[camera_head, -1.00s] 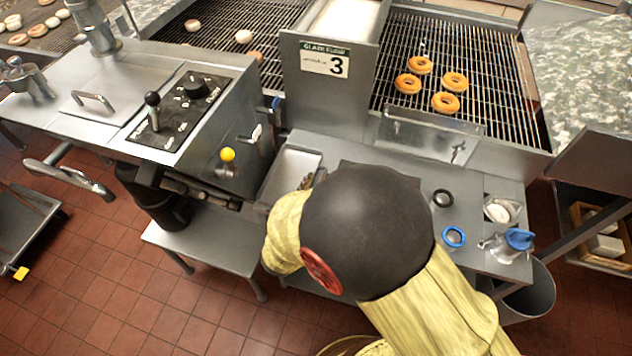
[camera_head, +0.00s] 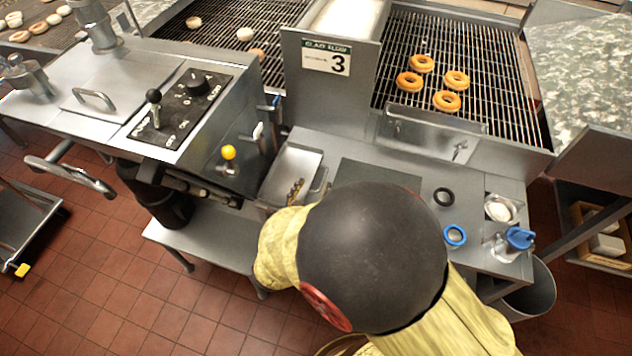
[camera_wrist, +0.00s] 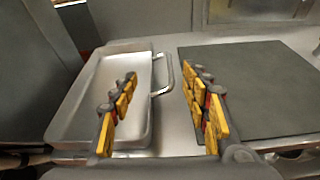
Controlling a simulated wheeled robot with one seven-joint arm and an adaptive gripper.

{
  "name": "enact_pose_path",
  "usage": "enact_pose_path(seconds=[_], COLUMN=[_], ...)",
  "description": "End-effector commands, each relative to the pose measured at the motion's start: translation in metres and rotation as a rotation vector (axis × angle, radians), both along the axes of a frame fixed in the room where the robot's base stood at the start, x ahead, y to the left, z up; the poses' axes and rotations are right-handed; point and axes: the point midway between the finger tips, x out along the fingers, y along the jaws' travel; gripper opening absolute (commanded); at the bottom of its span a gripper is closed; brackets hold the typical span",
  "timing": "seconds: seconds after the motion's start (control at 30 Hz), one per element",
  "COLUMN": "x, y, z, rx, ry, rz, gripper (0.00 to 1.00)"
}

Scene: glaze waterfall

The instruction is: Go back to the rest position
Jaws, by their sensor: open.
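My gripper (camera_wrist: 160,112) is open in the wrist view, its two yellow-and-black fingers apart with nothing between them. It hangs over the right part of a metal tray (camera_wrist: 72,118) and the strip of counter beside it. In the head view one finger shows over the tray (camera_head: 302,163), left of my arm. My dark round joint and yellow-sleeved arm hide part of the counter. A dark flat mat (camera_wrist: 255,85) lies right of the tray; it also shows in the head view (camera_head: 375,172).
Rings (camera_head: 454,235) and a blue-lidded jug (camera_head: 518,240) stand on the counter's right. Several doughnuts (camera_head: 446,101) lie on the grill behind. Tiled floor (camera_head: 110,285) is open at lower left.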

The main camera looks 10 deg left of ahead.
Motion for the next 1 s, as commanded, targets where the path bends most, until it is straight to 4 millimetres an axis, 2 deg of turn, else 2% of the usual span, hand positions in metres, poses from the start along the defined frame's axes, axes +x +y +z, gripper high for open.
enact_pose_path(seconds=[0.03,0.2,0.4,0.87,0.93,1.0], x=[-0.012,-0.043,-0.066,-0.074,-0.078,-0.086], y=[0.003,0.005,0.006,0.004,-0.008,-0.028], z=[0.004,0.014,0.021,0.019,0.01,-0.001], rx=[0.001,0.002,0.001,0.027,0.05,0.073], ry=[0.0,0.0,-0.001,0.011,0.041,0.08], rz=[0.005,0.006,0.003,-0.013,-0.063,-0.137], gripper=[0.47,0.47,0.47,0.47,0.47,0.47])
